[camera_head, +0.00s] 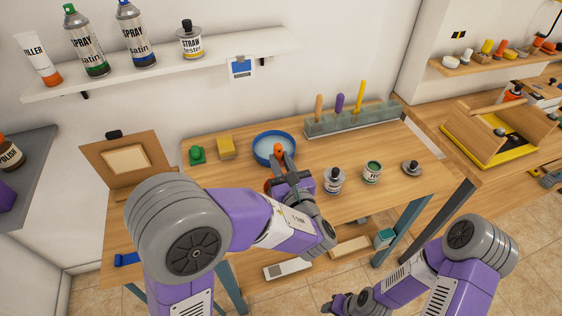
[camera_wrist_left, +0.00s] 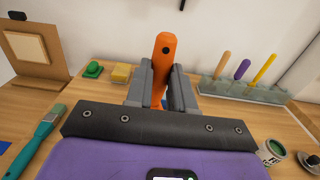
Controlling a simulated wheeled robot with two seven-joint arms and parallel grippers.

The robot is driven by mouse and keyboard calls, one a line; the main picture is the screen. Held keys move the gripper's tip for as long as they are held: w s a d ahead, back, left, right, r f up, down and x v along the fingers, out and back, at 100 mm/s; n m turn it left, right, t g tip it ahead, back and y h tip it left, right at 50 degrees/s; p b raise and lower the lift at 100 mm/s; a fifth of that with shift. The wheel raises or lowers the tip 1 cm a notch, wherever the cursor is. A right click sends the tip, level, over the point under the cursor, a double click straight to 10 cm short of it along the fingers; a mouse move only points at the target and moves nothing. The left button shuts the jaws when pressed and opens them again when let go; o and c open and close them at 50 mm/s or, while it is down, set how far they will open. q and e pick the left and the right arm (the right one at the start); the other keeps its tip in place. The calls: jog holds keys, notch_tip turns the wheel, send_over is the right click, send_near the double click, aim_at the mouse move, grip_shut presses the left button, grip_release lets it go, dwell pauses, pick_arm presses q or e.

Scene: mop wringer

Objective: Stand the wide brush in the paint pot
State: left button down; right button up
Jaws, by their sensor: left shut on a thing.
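My left gripper (camera_head: 286,167) is shut on an orange handle (camera_wrist_left: 164,62), which stands up between its fingers in the left wrist view. The handle's lower end is hidden by the gripper, so I cannot tell what head it carries. A teal-handled brush (camera_wrist_left: 36,140) lies at the left in that view. An open pot with green inside (camera_head: 372,172) stands right of the gripper on the table; it also shows in the left wrist view (camera_wrist_left: 272,152). My right gripper (camera_head: 346,303) is low, in front of the table; its jaw opening is unclear.
A blue-rimmed round dish (camera_head: 258,150) lies just behind the left gripper. A grey-green rack (camera_head: 350,122) holds three upright handles at the back. A lidded can (camera_head: 334,181) stands close right of the gripper. A yellow sponge (camera_head: 226,147) and a green block (camera_head: 197,155) lie behind left.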

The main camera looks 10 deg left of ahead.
pick_arm(q)
notch_tip(320, 180, down, 7)
jog(key=b, duration=0.5)
jog(key=shift+r, duration=0.2)
dwell(1.1)
jog(key=shift+f, duration=0.15)
jog(key=c, duration=0.9)
grip_release()
